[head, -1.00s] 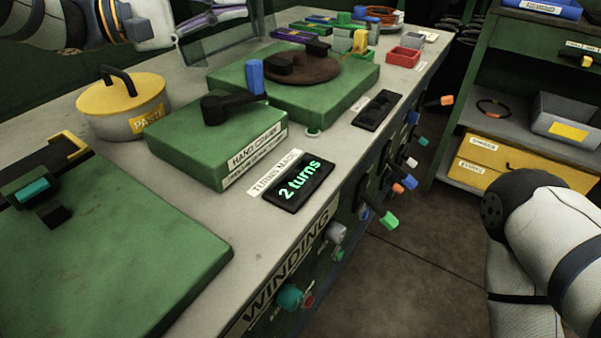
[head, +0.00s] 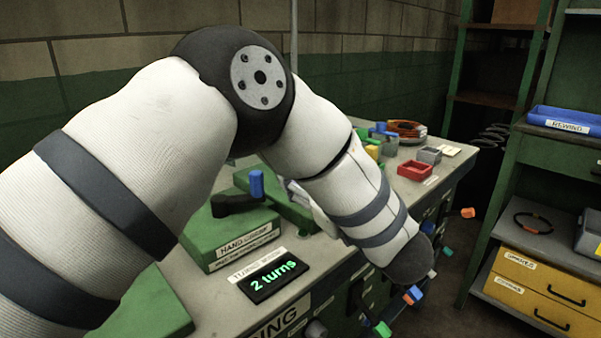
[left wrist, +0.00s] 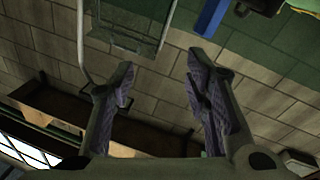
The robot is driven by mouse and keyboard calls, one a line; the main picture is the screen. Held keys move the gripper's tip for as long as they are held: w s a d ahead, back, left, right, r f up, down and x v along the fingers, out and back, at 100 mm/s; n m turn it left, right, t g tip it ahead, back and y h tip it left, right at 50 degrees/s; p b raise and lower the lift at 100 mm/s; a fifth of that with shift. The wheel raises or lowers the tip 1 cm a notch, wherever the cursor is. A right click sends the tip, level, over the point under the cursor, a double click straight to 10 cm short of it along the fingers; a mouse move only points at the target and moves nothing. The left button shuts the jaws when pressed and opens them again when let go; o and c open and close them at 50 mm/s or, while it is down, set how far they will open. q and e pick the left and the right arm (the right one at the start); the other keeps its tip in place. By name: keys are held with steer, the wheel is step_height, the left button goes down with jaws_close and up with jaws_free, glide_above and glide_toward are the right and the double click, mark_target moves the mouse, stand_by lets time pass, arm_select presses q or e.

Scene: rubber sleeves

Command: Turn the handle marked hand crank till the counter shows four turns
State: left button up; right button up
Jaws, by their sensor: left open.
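The hand crank is a green box (head: 225,243) labelled HAND CRANK, with a black crank arm (head: 236,204) and an upright blue handle (head: 257,184) in the head view. The counter (head: 274,277) in front of it reads "2 turns" in green. My left arm arches across the head view, over and beside the crank, and hides much of the bench behind. My left gripper (left wrist: 160,72) shows in the left wrist view, fingers spread, nothing between them, facing the brick wall. It is apart from the handle. My right gripper is out of view.
A red tray (head: 414,171) and a grey box (head: 429,155) stand farther along the bench. Coloured knobs stick out of the bench front. A shelf with yellow drawers (head: 540,288) stands at right. The left wrist view shows a clear framed panel (left wrist: 125,35).

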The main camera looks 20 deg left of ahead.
mark_target(260, 176)
arm_select(q)
steer(key=s+d+f+m+g, duration=0.1)
steer(key=s+f+m+g, duration=0.1)
steer(key=s+f+g, duration=0.15)
steer(key=shift+t, duration=0.25)
steer(key=x, duration=1.2)
steer(key=shift+s+a+r, duration=0.1)
steer(key=shift+s+r, duration=0.15)
steer(key=shift+r, duration=0.1)
steer(key=shift+c, duration=0.6)
jaws_close()
